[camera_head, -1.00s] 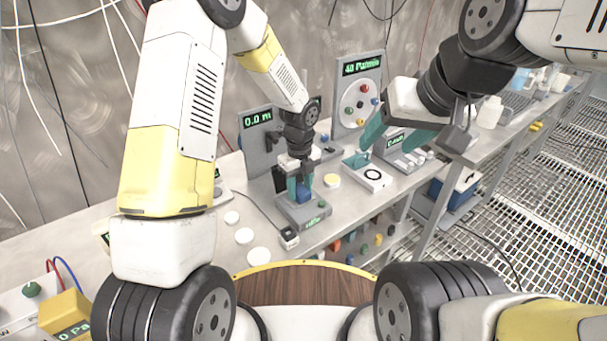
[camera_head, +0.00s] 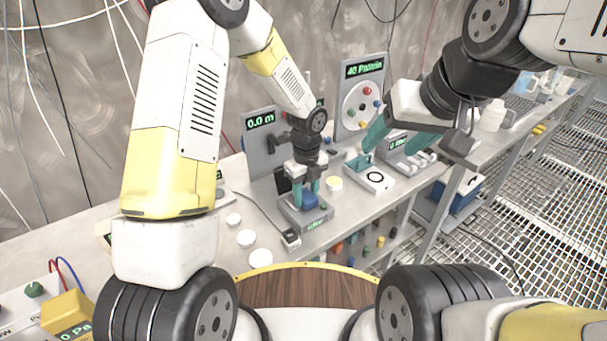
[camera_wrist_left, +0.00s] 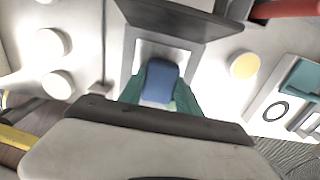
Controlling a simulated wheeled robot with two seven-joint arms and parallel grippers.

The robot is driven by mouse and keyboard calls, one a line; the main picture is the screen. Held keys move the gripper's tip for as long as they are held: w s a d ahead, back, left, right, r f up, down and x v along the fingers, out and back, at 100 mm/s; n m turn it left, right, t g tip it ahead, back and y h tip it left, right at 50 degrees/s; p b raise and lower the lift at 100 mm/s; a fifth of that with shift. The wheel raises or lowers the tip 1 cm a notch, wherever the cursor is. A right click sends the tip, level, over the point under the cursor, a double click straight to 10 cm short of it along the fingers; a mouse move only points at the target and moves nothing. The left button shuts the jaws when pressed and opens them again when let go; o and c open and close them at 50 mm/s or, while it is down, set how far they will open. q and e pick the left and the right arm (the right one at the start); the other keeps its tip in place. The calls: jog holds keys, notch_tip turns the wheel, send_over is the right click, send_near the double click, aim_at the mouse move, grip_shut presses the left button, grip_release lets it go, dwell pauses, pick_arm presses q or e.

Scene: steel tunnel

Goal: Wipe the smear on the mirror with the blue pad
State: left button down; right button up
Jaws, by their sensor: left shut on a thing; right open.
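My left gripper (camera_head: 309,192) points down with teal fingers shut on the blue pad (camera_head: 310,202). The pad also shows in the left wrist view (camera_wrist_left: 160,82), between the fingers. It is over a grey-framed device (camera_head: 318,221) with a small green display on its front edge. A bright flat face inside the grey frame (camera_wrist_left: 129,52) shows around the pad in the wrist view and seems to be the mirror. I cannot make out the smear, and whether the pad touches the face is unclear. My right gripper (camera_head: 391,146) is open and empty above the bench, further right.
A white box with a black ring (camera_head: 375,180) and a yellow disc (camera_head: 334,184) lie right of the device. Several white discs (camera_head: 246,238) lie left. A grey panel reading 0.0 m (camera_head: 260,121) and a dial panel (camera_head: 361,100) stand behind. The bench's front edge is close.

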pick_arm(q)
jog(key=shift+s+a+f, duration=0.15)
jog(key=shift+s+a, duration=0.1)
jog(key=shift+a, duration=0.15)
jog(key=shift+w+a, duration=1)
jog(key=shift+w, duration=0.3)
jog(key=shift+w+a+r, duration=0.2)
jog(key=shift+w, duration=0.15)
jog(key=shift+s+d+r, duration=0.1)
jog(key=shift+s+d, duration=0.55)
jog(key=shift+s, duration=0.2)
jog(key=shift+s+d, duration=0.6)
jog(key=shift+s, duration=0.2)
jog(key=shift+r, duration=3.05)
